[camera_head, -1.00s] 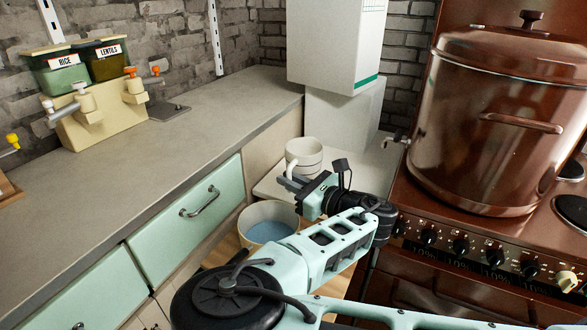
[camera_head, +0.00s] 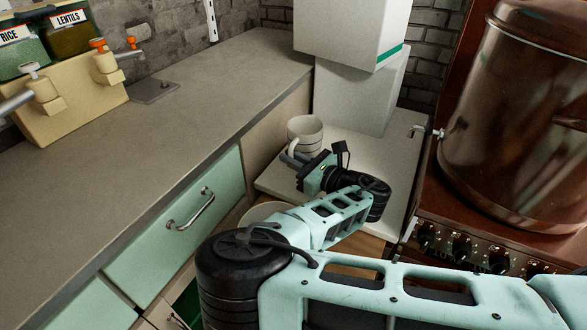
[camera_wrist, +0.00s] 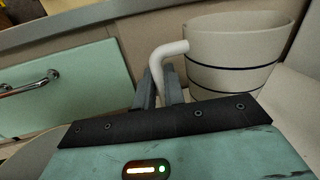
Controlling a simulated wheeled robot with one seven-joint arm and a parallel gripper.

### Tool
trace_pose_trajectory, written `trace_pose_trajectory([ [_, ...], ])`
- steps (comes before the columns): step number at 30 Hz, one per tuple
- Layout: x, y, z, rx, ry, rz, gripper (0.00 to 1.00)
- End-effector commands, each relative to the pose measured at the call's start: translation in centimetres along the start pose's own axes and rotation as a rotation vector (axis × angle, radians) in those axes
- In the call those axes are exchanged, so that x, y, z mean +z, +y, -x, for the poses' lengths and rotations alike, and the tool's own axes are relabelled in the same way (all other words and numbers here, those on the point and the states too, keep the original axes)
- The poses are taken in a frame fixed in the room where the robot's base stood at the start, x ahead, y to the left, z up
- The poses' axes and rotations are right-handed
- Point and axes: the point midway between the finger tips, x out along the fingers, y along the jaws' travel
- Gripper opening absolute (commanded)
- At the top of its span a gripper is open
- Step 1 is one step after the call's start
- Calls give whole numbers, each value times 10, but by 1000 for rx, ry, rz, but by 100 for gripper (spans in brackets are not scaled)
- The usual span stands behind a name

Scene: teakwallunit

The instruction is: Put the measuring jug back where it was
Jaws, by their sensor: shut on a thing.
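The measuring jug (camera_head: 305,131) is a cream, round vessel with thin dark bands and a pale bent handle. In the wrist view the jug (camera_wrist: 238,55) stands upright at the upper right, its handle reaching left to my fingers. My gripper (camera_head: 290,158) is shut on that handle; its grey fingers (camera_wrist: 160,88) lie either side of the handle's lower end. The jug is over the low pale surface (camera_head: 372,160) between counter and cooker. I cannot tell whether its base touches that surface, as my gripper and wrist hide part of it.
White boxes (camera_head: 355,95) are stacked behind the jug. A large copper-coloured pot (camera_head: 525,120) stands on the brown cooker at right. The grey counter (camera_head: 200,120), with a green drawer (camera_head: 165,240) below, bounds the left. A pale bowl (camera_head: 262,211) is mostly hidden behind my arm.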

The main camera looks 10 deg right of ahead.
Motion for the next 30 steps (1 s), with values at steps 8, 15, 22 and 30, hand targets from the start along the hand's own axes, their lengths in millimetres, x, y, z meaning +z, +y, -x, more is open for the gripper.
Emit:
trace_pose_trajectory([
  [8,-31,2,0,0,1,-2,0],
  [15,-39,2,0,-1,-1,1,0],
  [22,-42,2,0,-1,0,0,19],
  [30,-41,2,0,-1,0,0,33],
])
